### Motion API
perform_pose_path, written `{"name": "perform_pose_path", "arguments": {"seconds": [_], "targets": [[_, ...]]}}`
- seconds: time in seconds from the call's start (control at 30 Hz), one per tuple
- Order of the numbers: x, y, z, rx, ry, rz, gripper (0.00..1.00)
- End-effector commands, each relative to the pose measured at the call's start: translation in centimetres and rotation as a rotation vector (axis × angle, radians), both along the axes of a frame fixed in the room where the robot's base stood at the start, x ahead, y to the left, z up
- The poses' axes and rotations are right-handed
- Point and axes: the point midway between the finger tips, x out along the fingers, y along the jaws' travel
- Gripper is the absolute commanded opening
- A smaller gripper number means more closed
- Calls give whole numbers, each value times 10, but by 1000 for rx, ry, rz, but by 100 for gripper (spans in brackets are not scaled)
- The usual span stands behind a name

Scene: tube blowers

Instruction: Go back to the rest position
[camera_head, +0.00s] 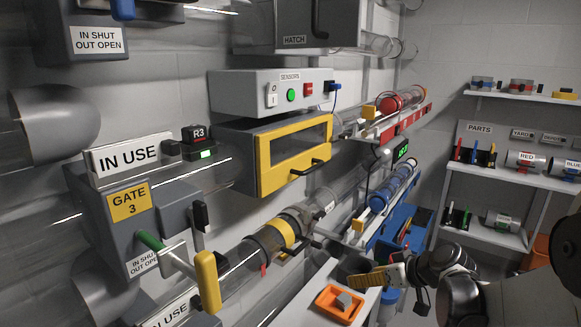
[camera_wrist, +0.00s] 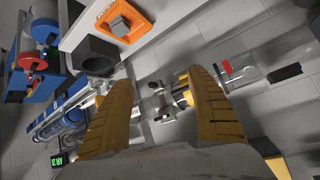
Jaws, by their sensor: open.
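My gripper (camera_head: 379,277) is at the lower right of the head view, above and near the white bench with the orange tray. In the wrist view its two yellow ribbed fingers (camera_wrist: 152,108) stand wide apart, with nothing between them. Behind the gap, a clear tube line with a yellow band (camera_wrist: 182,97) runs along the wall. My dark arm reaches in from the right edge of the head view. The rest position itself is not marked in either view.
An orange tray (camera_head: 328,306) with a grey block sits on the white bench. A yellow-framed box (camera_head: 258,177), a gate lever (camera_head: 207,280) and tubes line the left wall. Parts shelves (camera_head: 484,178) stand at the right. Grey floor shows between them.

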Motion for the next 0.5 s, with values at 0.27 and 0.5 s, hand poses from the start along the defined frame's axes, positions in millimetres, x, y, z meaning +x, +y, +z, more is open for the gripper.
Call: {"name": "perform_pose_path", "arguments": {"seconds": [0.27, 0.5], "targets": [[-101, 27, 56, -90, 152, -166, 67], [-195, 28, 72, -168, 203, -331, 67]]}}
